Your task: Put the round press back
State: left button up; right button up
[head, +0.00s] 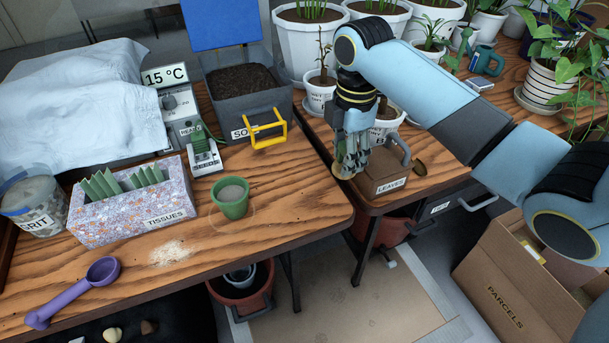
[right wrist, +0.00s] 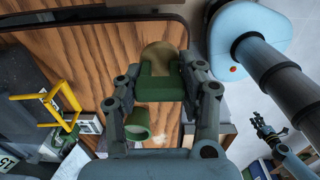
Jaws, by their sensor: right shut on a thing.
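My right gripper (head: 350,160) is shut on the round press, over the left edge of the right-hand table and close beside the box marked LEAVES. The press shows best in the right wrist view (right wrist: 160,62), between the two fingers, as a tan rounded part joined to a green part. In the head view my fingers hide most of it, and only a tan bit (head: 345,172) shows below them. I cannot tell whether it touches the table. A gripper that looks like my left one (right wrist: 268,130) shows small in the right wrist view; its jaws are unclear.
The brown LEAVES box (head: 391,184) has a grey handle. Potted plants stand behind. A gap parts the two tables.

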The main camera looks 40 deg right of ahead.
jog(key=w+a+f, duration=0.1)
jog(key=w+f, duration=0.1)
jog(key=w+a+f+b, duration=0.1)
jog(key=w+a+f, duration=0.1)
jog(key=w, duration=0.1)
jog(key=w+a+f, duration=0.1)
jog(key=w+a, duration=0.1)
jog(key=w, duration=0.1)
jog(key=shift+w+f, duration=0.25)
jog(key=shift+f, duration=0.15)
notch_tip(320, 180, down, 3)
jog(key=shift+f+b, duration=0.2)
jog(key=shift+b, duration=0.3)
pick_arm(q)
jog(key=shift+w+f, duration=0.25)
jog(key=shift+f, duration=0.3)
jog(key=shift+w+f, duration=0.2)
jog(key=shift+f, duration=0.3)
pick_arm(e)
jog(key=shift+f, duration=0.25)
jog(key=shift+f, duration=0.1)
jog(key=o, duration=1.2)
jog(key=shift+c, duration=0.2)
